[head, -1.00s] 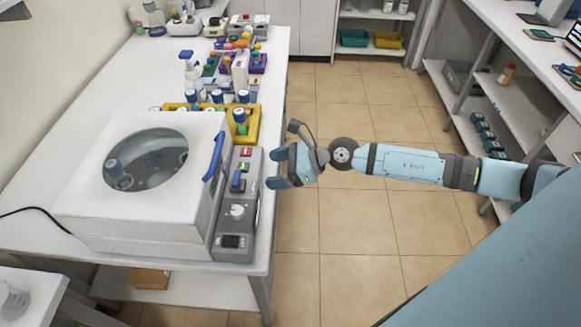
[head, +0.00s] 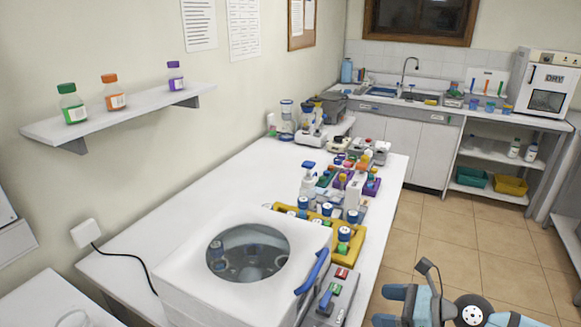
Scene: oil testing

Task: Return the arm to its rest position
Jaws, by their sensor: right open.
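My right gripper (head: 387,306) shows at the bottom right of the head view. Its two blue fingers point left and are apart, with nothing between them. It is over the floor side of the bench, to the right of the centrifuge's grey control panel (head: 337,297), with a gap between them. Most of my right arm is cut off by the bottom edge. The white centrifuge (head: 190,277) has a round window in its lid and a blue handle (head: 313,271). Its lid looks shut. My left gripper is not in view.
A yellow rack (head: 345,247) with blue-capped bottles stands behind the centrifuge on the white bench (head: 190,207). Several small items stand farther back. A wall shelf (head: 140,112) holds three capped bottles. The tiled floor (head: 445,232) right of the bench is clear.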

